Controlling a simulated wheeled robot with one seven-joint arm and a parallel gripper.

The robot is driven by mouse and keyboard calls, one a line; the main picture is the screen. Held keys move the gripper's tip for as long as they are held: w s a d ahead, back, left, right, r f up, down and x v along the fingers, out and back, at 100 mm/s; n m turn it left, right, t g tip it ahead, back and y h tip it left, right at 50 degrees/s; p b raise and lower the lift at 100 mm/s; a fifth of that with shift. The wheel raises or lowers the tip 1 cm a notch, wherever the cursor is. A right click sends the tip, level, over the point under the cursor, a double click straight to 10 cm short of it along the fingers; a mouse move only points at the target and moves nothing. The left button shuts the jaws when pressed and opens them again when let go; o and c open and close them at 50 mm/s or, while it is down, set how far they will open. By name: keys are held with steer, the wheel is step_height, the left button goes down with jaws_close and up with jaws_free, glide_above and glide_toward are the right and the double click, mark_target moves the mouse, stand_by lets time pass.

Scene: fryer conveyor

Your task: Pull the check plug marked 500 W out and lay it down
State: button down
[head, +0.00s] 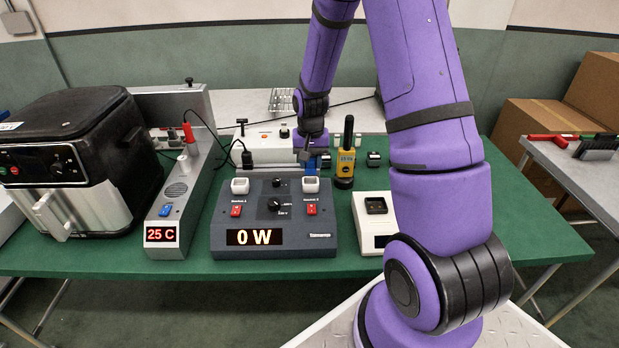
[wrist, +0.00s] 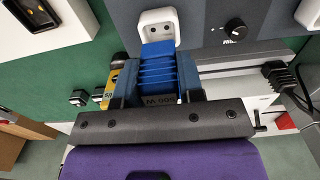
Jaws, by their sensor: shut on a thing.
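My gripper (wrist: 158,78) is shut on a blue ribbed plug (wrist: 157,66). Its label, upside down in the wrist view, reads 500 W. The plug also shows below my gripper in the head view (head: 311,163), behind the meter box (head: 273,222). The white right-hand socket (wrist: 157,27) shows its holes, and the plug looks out of it, just beside its edge. A small gap or a touch between them cannot be told. The meter display (head: 254,237) reads 0 W. The left-hand socket (head: 240,185) is empty.
A yellow handheld device (head: 345,163) stands right of my gripper. A black block (head: 374,158) lies further right. A white unit (head: 268,142) with a cord stands behind. The fryer (head: 80,160) and a 25 C unit (head: 180,210) are at left.

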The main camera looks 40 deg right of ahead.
steer(key=shift+r, duration=0.15)
steer(key=shift+r, duration=1.5)
steer(key=shift+s+a+f, duration=0.1)
steer(key=shift+f, duration=0.05)
